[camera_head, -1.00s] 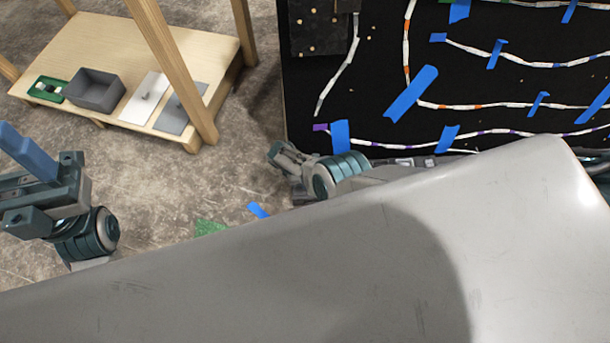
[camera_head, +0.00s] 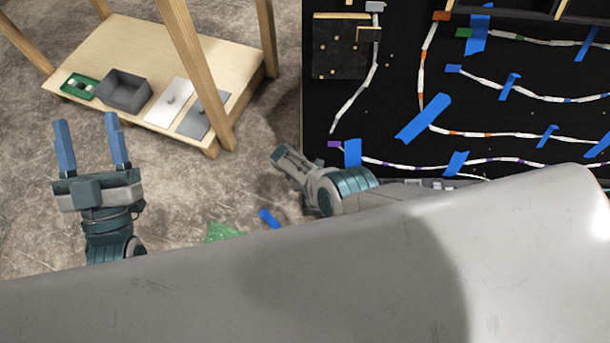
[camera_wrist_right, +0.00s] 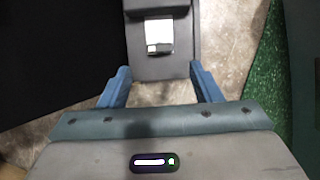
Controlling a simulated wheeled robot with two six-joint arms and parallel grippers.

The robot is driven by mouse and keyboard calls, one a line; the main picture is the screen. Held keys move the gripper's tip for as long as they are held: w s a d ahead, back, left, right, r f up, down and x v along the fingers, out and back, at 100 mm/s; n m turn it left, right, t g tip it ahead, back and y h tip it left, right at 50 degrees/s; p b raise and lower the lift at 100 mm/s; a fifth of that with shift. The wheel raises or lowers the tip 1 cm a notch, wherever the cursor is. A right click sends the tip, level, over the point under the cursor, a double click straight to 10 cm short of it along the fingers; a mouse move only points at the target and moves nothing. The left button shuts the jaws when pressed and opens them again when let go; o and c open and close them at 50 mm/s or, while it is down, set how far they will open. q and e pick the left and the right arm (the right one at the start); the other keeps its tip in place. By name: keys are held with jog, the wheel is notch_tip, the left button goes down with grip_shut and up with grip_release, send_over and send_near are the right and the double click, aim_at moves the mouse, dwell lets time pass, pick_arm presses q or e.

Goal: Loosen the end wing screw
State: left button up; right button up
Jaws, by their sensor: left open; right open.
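No wing screw can be made out for certain in either view. The black panel (camera_head: 400,70) with lit strips and blue tape stands at the upper right in the head view. My left gripper (camera_head: 87,124) is open and empty, its two blue fingers pointing up the picture over the floor. My right gripper (camera_head: 284,157) is beside the panel's lower left corner. In the right wrist view its blue fingers (camera_wrist_right: 161,86) are apart with nothing between the tips. Beyond them is a dark bar with a small white block (camera_wrist_right: 158,36); I cannot tell what the block is.
A wooden shelf (camera_head: 140,70) at upper left holds a grey box (camera_head: 124,91), a green tray (camera_head: 79,88), and white (camera_head: 169,100) and grey (camera_head: 204,115) plates. A blue piece (camera_head: 268,218) and green piece (camera_head: 224,231) lie on the floor. My grey body fills the bottom.

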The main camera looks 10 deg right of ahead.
pick_arm(q)
notch_tip(320, 180, down, 12)
jog(key=n+g+y+p, duration=0.1)
jog(key=g+p, duration=0.1)
jog(key=g, duration=0.5)
jog(key=shift+d+r, duration=0.15)
jog(key=shift+d, duration=0.05)
pick_arm(e)
jog(key=shift+v, duration=1.6)
pick_arm(q)
jog(key=shift+w, duration=0.1)
